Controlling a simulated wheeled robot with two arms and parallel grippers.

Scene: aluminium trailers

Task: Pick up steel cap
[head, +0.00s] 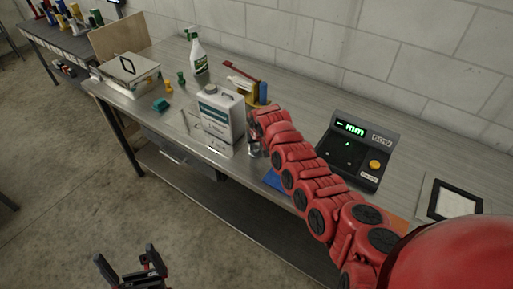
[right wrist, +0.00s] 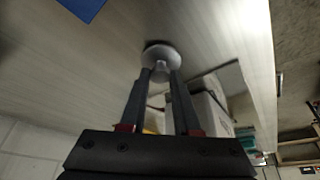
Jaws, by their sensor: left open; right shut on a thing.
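The steel cap (right wrist: 161,55) is a round grey metal disc with a short stem. In the right wrist view its stem is between the two fingertips of my right gripper (right wrist: 160,78), which is shut on it. The steel worktop (right wrist: 60,65) is close behind the cap; I cannot tell whether they touch. In the head view my right gripper (head: 255,146) is over the bench's front part, right of a white canister, mostly hidden by my red arm. My left gripper (head: 131,268) is open and empty, low in front of the bench.
The white canister (head: 219,120) stands close to the right gripper. A spray bottle (head: 198,58), a yellow container (head: 262,103) and a display device (head: 356,148) stand on the bench. A blue sheet (head: 275,180) lies near the front edge. A metal box (head: 128,75) sits left.

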